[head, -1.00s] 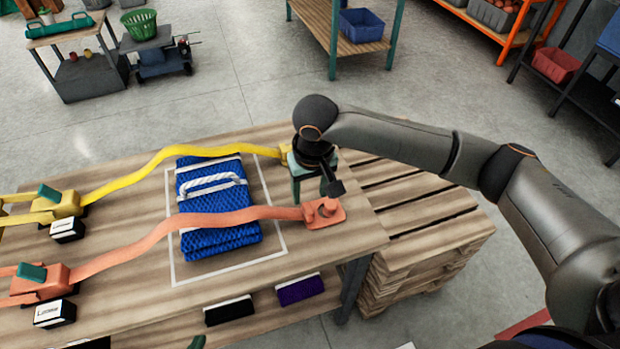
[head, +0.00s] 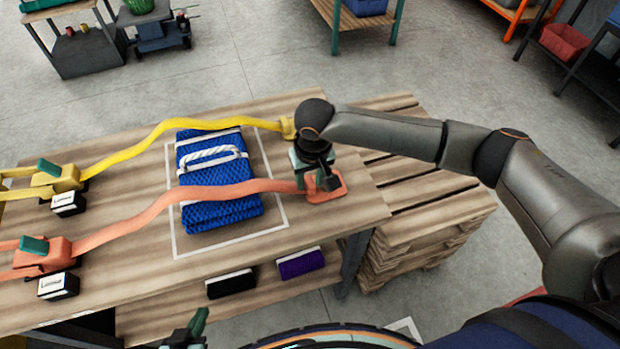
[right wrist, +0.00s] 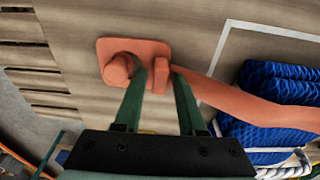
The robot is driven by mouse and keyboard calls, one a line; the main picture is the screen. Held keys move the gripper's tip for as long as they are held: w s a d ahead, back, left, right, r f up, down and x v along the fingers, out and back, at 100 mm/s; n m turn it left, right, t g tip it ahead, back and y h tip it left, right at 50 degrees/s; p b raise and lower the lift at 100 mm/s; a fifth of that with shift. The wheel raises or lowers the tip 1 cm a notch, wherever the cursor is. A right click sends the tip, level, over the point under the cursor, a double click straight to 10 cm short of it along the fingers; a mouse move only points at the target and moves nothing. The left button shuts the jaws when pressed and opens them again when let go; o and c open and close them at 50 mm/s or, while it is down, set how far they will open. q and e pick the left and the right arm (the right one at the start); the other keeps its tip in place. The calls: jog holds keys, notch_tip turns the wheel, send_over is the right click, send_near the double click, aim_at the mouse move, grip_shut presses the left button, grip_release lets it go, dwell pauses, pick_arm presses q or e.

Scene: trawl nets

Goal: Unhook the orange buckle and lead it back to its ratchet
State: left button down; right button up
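The orange buckle (head: 339,183) sits at the table's right end, on an orange plate with a round knob (right wrist: 117,68). The orange strap (head: 190,195) runs from it across a blue folded net (head: 222,212) to the orange ratchet (head: 45,258) at the left. My right gripper (head: 316,186) is down at the buckle and hides part of it. In the right wrist view its fingers (right wrist: 158,80) are apart, one on each side of the buckle's upright part (right wrist: 161,82); I cannot tell whether they touch it. My left gripper (head: 190,330) shows only partly at the bottom edge.
A yellow strap (head: 140,140) runs behind the orange one, from a yellow ratchet (head: 65,177) to a yellow buckle (head: 288,127) close to my right wrist. A pallet stack (head: 420,215) stands at the right. Bare table lies in front of the orange strap.

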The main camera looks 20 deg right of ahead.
grip_shut()
dwell(0.5)
jog(key=shift+d+p, duration=0.45)
jog(key=shift+p, duration=0.25)
jog(key=shift+r, duration=0.15)
jog(key=shift+r+p, duration=0.5)
jog(key=shift+p, duration=0.5)
